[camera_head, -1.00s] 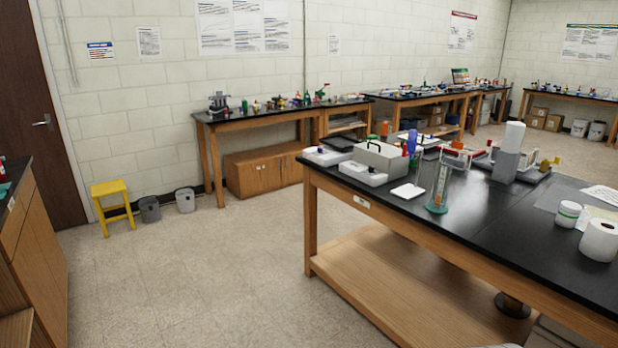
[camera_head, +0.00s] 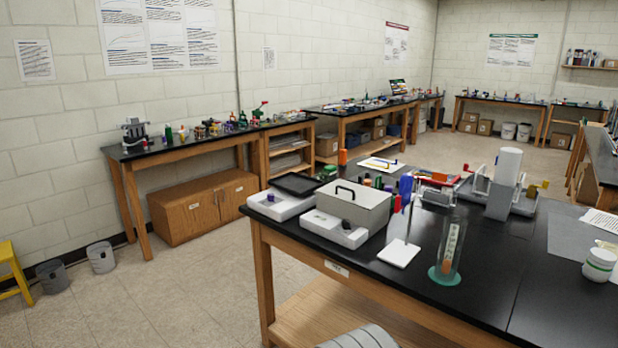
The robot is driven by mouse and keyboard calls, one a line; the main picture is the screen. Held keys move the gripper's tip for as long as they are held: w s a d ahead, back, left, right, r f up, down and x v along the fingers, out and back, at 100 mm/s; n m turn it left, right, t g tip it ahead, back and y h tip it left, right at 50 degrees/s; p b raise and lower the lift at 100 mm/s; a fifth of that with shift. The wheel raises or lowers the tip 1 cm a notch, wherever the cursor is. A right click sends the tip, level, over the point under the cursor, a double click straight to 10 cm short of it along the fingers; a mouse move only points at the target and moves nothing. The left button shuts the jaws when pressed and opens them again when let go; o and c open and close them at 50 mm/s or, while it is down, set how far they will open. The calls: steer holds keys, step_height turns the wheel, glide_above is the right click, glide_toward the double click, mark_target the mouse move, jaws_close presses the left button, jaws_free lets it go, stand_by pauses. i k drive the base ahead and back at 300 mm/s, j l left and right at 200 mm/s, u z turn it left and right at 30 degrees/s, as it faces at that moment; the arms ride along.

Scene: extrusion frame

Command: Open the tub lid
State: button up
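A small white tub (camera_head: 599,265) with a green band and a white lid stands upright on the black bench top at the right edge of the view. Its lid looks closed. My gripper is not in view, and nothing is seen touching the tub.
The black-topped bench (camera_head: 480,290) fills the lower right. A grey box (camera_head: 355,205) with a handle, a clear cylinder (camera_head: 448,255) on a green base and a white tile (camera_head: 399,253) stand on it. A grey ribbed thing (camera_head: 358,338) is partly cut off below.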

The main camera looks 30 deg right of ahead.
mark_target(366, 197)
steer(key=i+j+z, duration=0.15)
steer(key=i, duration=0.3)
steer(key=i+j+z, duration=0.2)
steer(key=i, duration=0.2)
steer(key=i+j+z, duration=0.15)
steer(key=i, duration=0.3)
